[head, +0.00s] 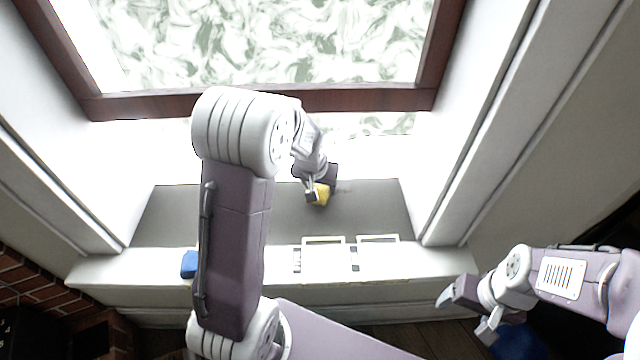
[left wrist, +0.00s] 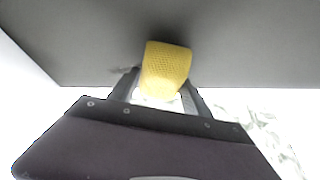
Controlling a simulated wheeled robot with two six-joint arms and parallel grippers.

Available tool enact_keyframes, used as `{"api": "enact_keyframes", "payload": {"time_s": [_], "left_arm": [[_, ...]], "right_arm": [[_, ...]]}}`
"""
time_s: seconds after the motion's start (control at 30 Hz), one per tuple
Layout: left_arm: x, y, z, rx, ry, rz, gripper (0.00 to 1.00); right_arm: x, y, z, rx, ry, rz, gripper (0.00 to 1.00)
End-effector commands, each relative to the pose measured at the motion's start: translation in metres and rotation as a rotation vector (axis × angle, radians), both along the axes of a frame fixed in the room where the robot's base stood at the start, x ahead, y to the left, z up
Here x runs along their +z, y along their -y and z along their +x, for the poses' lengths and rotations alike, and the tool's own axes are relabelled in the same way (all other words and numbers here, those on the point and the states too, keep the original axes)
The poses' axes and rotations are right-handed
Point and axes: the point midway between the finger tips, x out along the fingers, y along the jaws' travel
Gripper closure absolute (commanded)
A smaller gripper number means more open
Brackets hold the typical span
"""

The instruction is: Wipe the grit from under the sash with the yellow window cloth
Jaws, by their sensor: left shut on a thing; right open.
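The yellow window cloth (head: 322,194) is in my left gripper (head: 318,196), low over the grey sill strip (head: 170,215). In the left wrist view the cloth (left wrist: 166,68) is pinched between the two fingers, and its face lies against or close to the grey surface; I cannot tell which. A faint dark smear, perhaps grit (head: 345,189), shows just right of the gripper; a dark patch (left wrist: 122,70) also shows beside the cloth in the wrist view. The brown-framed sash (head: 350,100) is above and behind the gripper. My right gripper (head: 465,317) is open and empty, at the lower right.
A blue item (head: 189,264) lies on the white front ledge (head: 440,266) at left. Two white-rimmed rectangular things (head: 323,240) (head: 378,238) are at the strip's front edge. White side walls (head: 480,130) bound the recess. A blue thing (head: 517,342) is below my right arm.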

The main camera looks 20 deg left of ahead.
Motion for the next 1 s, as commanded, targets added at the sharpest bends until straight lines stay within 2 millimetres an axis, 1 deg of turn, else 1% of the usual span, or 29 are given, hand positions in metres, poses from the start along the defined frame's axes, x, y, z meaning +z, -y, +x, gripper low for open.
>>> {"api": "enact_keyframes", "payload": {"time_s": [0.47, 0.53, 0.7, 0.8, 0.9, 1.0], "left_arm": [[-0.01, 0.0, 0.0, 0.0, 0.0, 0.0, 0.89], [-0.009, 0.001, 0.001, 0.0, 0.0, 0.0, 0.89], [-0.007, 0.016, 0.007, -0.005, 0.0, 0.001, 0.89], [-0.008, 0.025, 0.012, -0.004, 0.0, 0.001, 0.89], [-0.008, 0.031, 0.015, -0.002, 0.0, 0.0, 0.89], [-0.007, 0.032, 0.015, 0.0, 0.0, 0.0, 0.89]], "right_arm": [[-0.007, 0.0, 0.0, 0.0, 0.0, 0.0, 0.22], [-0.006, 0.0, 0.0, 0.0, 0.0, 0.0, 0.22], [-0.003, 0.0, 0.0, 0.0, 0.0, 0.0, 0.22], [-0.005, 0.0, 0.0, 0.0, 0.0, 0.0, 0.22], [-0.006, 0.0, 0.0, 0.0, 0.0, 0.0, 0.22], [-0.006, 0.0, 0.0, 0.0, 0.0, 0.0, 0.22]]}}
